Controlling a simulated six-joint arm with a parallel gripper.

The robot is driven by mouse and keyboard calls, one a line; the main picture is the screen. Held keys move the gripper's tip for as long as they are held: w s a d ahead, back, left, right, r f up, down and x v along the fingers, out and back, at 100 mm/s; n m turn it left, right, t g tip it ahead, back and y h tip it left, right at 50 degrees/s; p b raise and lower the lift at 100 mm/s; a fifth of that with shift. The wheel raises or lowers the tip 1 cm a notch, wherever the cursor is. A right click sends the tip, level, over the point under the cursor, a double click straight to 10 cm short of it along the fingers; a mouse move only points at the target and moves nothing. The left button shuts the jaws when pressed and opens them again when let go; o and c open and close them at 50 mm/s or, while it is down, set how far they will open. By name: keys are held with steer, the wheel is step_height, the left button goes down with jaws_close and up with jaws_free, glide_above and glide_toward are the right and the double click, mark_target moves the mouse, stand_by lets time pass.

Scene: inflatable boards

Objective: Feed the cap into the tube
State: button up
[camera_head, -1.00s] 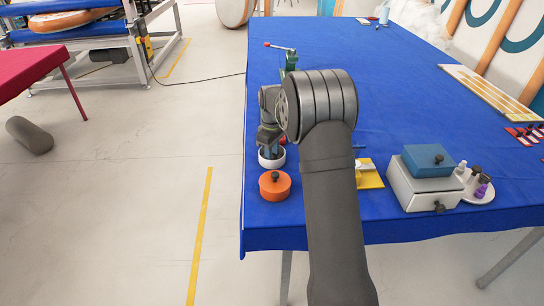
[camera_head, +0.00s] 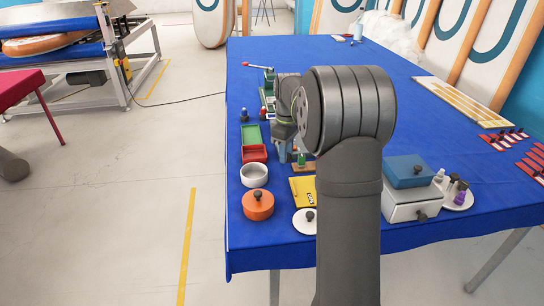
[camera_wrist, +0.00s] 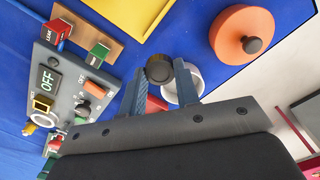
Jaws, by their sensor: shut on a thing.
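In the wrist view a small dark round cap (camera_wrist: 159,69) sits between the fingertips of my gripper (camera_wrist: 158,82), which is shut on it. In the head view my gripper (camera_head: 284,152) is above the left part of the blue table, beyond and to the right of a white round cup (camera_head: 254,175). The cup also shows partly behind the fingers in the wrist view (camera_wrist: 194,76). The cap is hidden in the head view. I cannot make out which thing is the tube.
A grey panel reading OFF (camera_wrist: 75,88) stands left in the wrist view. The table's middle is clear.

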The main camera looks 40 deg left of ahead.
steer(key=w+d+r, duration=0.5)
steer(key=w+d, duration=0.3)
steer(key=d, duration=0.4)
steer(key=shift+w+a+f, duration=0.1)
steer(key=shift+f, duration=1.05)
steer(key=shift+w+a+f, duration=0.1)
steer(key=shift+f, duration=1.05)
steer(key=shift+d, duration=0.1)
steer(key=o, duration=1.5)
step_height(320, 180, up, 7)
